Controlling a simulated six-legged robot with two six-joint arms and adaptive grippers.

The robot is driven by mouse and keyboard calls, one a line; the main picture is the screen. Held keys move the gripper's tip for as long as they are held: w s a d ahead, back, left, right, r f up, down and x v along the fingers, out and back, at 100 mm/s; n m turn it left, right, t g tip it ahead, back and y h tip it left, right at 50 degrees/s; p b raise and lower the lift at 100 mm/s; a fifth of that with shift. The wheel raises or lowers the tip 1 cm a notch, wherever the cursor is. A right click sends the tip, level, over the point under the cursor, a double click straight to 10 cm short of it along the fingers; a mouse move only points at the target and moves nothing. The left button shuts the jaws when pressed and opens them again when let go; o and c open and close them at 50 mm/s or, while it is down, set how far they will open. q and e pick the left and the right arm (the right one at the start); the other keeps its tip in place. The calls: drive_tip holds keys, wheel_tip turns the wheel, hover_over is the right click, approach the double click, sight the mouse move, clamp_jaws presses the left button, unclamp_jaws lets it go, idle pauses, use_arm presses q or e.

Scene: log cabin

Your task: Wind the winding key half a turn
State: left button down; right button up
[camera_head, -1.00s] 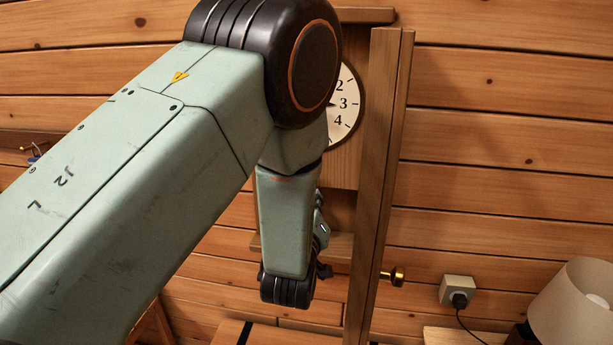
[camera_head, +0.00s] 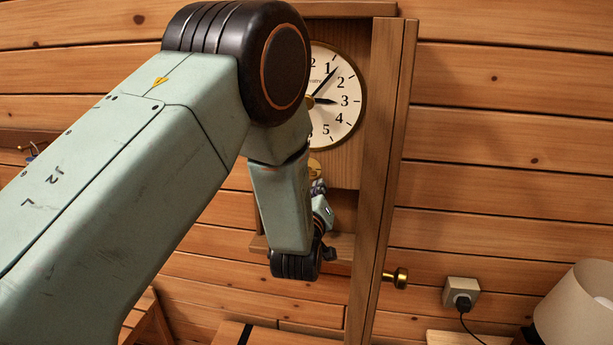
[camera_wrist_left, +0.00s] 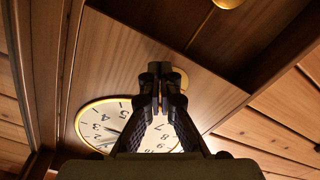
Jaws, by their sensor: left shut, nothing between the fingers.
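The clock face (camera_head: 338,118) is white with a gold rim, inside a tall wooden case; my left arm covers its left part. A small brass piece (camera_head: 311,102) shows at the middle of the dial, beside my arm; I cannot tell whether it is the winding key. The clock face (camera_wrist_left: 98,118) also shows in the left wrist view, rotated and partly behind the fingers. My left gripper (camera_wrist_left: 161,76) is shut and empty in front of the case. A round tan piece (camera_wrist_left: 182,76) shows just behind its fingertips. My right gripper is not in view.
The case door (camera_head: 392,150) stands open to the right, with a brass knob (camera_head: 397,278). A gold disc (camera_head: 315,168) hangs below the dial. A lamp (camera_head: 580,305) and a wall socket (camera_head: 460,290) are at the lower right.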

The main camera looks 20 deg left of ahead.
use_arm(q)
drive_tip(key=shift+s+r, duration=0.45)
drive_tip(key=shift+w+a+f, duration=0.2)
drive_tip(key=shift+w+a, duration=0.15)
drive_tip(key=shift+w, duration=0.05)
drive_tip(key=shift+s+d+r, duration=0.1)
drive_tip(key=shift+s+r, duration=0.2)
drive_tip(key=shift+s, duration=0.1)
drive_tip(key=shift+r, duration=0.1)
drive_tip(key=shift+a+f, duration=0.25)
drive_tip(key=shift+a, duration=0.05)
